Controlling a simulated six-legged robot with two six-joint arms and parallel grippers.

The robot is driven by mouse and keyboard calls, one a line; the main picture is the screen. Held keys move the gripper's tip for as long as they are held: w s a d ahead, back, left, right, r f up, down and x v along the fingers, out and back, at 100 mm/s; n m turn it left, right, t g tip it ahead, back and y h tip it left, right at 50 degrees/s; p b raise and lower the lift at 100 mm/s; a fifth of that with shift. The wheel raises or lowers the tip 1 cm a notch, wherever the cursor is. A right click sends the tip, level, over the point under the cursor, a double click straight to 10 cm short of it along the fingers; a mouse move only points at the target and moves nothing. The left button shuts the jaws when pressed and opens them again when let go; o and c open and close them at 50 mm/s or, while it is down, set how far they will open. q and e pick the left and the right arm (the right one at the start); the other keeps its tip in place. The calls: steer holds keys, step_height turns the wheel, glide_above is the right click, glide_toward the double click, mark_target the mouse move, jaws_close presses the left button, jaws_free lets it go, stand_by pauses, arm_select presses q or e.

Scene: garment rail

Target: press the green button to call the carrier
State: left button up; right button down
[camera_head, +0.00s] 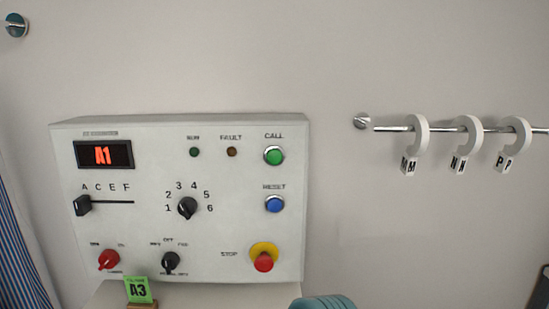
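The green button (273,156) is at the upper right of a pale control panel (230,235) on the wall, under the label CALL. It is round with a light rim, and nothing covers it. Neither of my grippers shows in the head view.
Below the green button are a blue RESET button (274,204) and a red STOP button (264,262). White lettered hooks (418,137) hang on a rail at right. A teal ridged object (322,302) shows at bottom.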

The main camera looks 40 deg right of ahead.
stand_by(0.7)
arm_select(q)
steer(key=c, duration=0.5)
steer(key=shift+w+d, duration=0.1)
